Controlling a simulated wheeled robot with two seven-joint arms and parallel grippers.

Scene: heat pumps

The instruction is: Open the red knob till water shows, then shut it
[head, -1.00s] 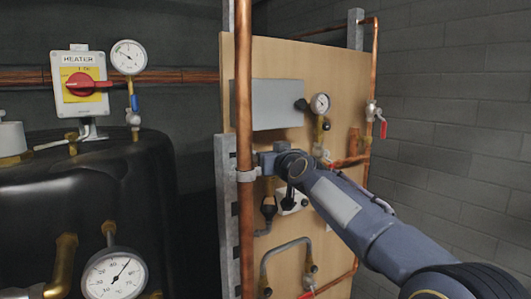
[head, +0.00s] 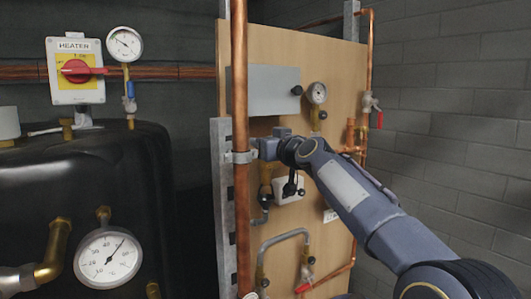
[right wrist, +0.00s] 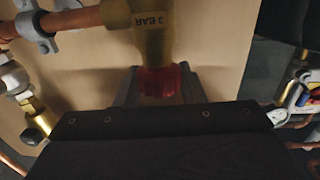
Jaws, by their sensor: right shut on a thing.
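The red knob (right wrist: 160,82) sits at the end of a brass valve body (right wrist: 152,35) marked "3 BAR" in the right wrist view. My right gripper (right wrist: 158,88) has one grey finger on each side of the knob and is shut on it. In the head view my right gripper (head: 266,148) is at the wooden panel (head: 345,85), just right of a vertical copper pipe (head: 240,90). The gripper and arm hide the red knob there. I see no water in either view. My left gripper is not in view.
A black tank (head: 90,190) with a dial gauge (head: 108,258) stands at the left, below a heater switch (head: 76,70). A small gauge (head: 316,93) and a red-handled valve (head: 372,105) are on the right. A grey bent pipe (head: 283,240) is below the gripper.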

